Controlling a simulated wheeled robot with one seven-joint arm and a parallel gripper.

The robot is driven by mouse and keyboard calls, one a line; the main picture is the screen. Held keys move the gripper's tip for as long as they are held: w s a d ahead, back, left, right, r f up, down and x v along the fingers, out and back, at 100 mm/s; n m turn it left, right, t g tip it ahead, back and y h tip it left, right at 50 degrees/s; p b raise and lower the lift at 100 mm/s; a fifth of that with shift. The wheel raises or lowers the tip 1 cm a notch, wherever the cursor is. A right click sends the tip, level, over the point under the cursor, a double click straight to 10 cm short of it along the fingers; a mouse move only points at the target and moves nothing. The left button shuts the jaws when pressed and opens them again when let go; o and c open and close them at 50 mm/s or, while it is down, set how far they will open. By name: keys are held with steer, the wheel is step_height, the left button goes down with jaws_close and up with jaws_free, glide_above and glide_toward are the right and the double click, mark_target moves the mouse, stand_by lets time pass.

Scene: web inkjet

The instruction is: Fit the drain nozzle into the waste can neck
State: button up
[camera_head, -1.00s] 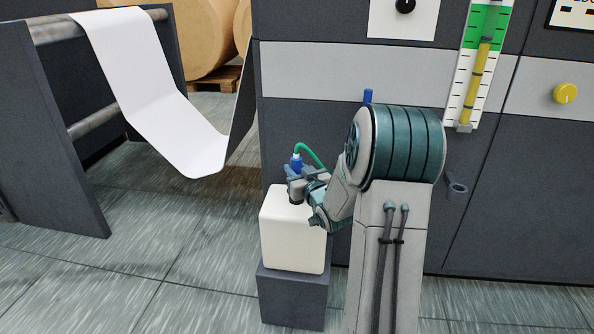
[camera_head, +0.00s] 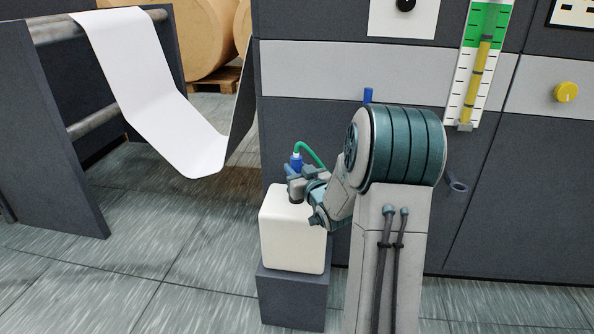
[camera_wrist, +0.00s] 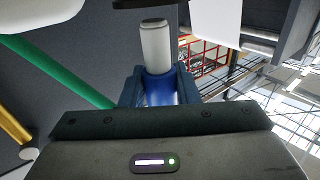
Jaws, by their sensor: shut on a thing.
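The waste can (camera_head: 292,240) is a white block-shaped can standing upright on a dark grey plinth. Its dark neck (camera_head: 296,197) shows on the can's top just under my gripper, partly covered by it. My gripper (camera_head: 294,172) is over the can's top, shut on the blue drain nozzle (camera_head: 296,160), from which a green hose (camera_head: 311,153) arches right. In the wrist view, the nozzle's blue body (camera_wrist: 160,88) sits between the fingers, and its pale grey tip (camera_wrist: 156,45) sticks out beyond them. I cannot tell whether the tip enters the neck.
The plinth (camera_head: 292,298) stands close to the dark machine front (camera_head: 400,68). A white paper web (camera_head: 165,110) hangs in a loop at the left from a roller frame (camera_head: 60,150). The floor left of the plinth is clear.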

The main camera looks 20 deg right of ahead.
steer(key=shift+f+b, duration=1.75)
steer(key=shift+f, duration=0.65)
steer(key=o, duration=1.1)
steer(key=s+p, duration=0.3)
steer(key=s, duration=1.1)
steer(key=shift+p, duration=0.4)
steer(key=shift+w, duration=0.1)
